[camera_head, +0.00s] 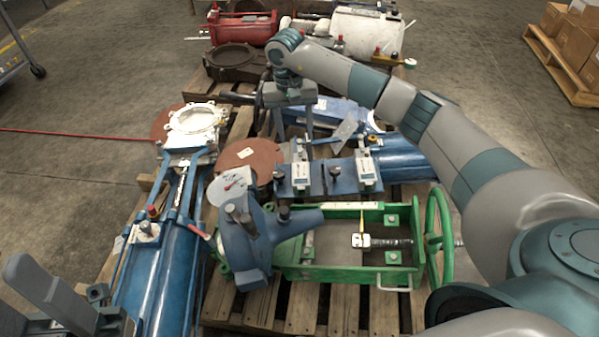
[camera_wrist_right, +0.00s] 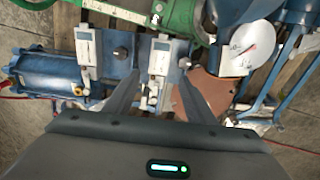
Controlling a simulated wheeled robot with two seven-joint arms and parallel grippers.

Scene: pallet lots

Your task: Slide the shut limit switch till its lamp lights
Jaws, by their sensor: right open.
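Two white limit switch boxes sit on a blue slotted bracket: the left one (camera_head: 302,175) and the right one (camera_head: 366,170). They show swapped in the right wrist view, the head view's left one (camera_wrist_right: 160,57) between my finger lines and the other (camera_wrist_right: 86,50) farther left. Their labels are too small to tell which is the shut switch. I see no lit lamp on either. My right gripper (camera_head: 295,133) is open and empty, fingers down, beyond the left switch; its fingers also show in the wrist view (camera_wrist_right: 157,82). My left gripper (camera_head: 75,300) is partly in view, bottom left.
A blue actuator with a dial (camera_head: 232,184) and a green frame with handwheel (camera_head: 340,272) stand in front. A blue cylinder (camera_head: 405,157) lies right, another blue valve (camera_head: 165,255) left. A rusty disc (camera_head: 255,155) is beside the bracket.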

